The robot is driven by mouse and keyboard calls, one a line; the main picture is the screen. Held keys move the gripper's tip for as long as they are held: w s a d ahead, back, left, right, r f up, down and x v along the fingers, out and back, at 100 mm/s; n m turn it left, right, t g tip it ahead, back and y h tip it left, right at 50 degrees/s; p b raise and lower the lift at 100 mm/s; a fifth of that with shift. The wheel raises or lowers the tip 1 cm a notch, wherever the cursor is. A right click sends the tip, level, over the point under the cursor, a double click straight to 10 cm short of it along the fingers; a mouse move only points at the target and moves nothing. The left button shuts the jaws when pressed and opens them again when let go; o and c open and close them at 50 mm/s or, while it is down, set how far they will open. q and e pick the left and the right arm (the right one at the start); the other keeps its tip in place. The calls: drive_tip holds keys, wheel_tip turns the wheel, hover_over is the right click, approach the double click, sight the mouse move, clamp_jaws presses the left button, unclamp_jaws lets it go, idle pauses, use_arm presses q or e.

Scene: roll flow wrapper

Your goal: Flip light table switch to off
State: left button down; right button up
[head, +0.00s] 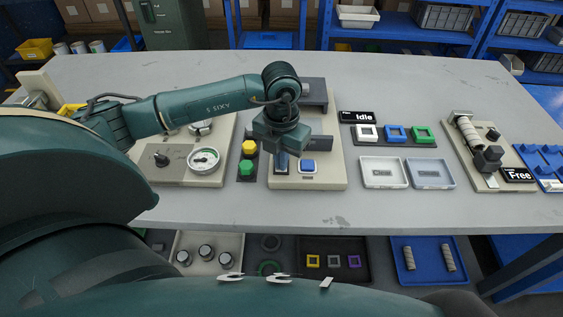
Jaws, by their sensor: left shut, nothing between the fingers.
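My left gripper (282,167) reaches in from the left and points down over the front left of a beige device (335,178). It is shut and empty. A square blue button or switch (308,166) sits on the front of this device, just right of the fingertips. The device has a dark block (315,90) at its back. My wrist hides the device's middle and left part. I cannot tell whether the fingertips touch it, or which part is the light table switch. My right gripper is out of view.
Yellow (249,147) and green (246,168) hexagonal pieces lie left of the device. A panel with a gauge (204,160) is further left. The grey table's front strip (350,213) is clear.

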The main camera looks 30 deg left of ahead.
use_arm(q)
drive_tip(key=shift+r+p, duration=0.65)
drive_tip(key=shift+r, duration=0.05)
drive_tip(key=shift+r+p, duration=1.8)
drive_tip(key=shift+r, duration=0.95)
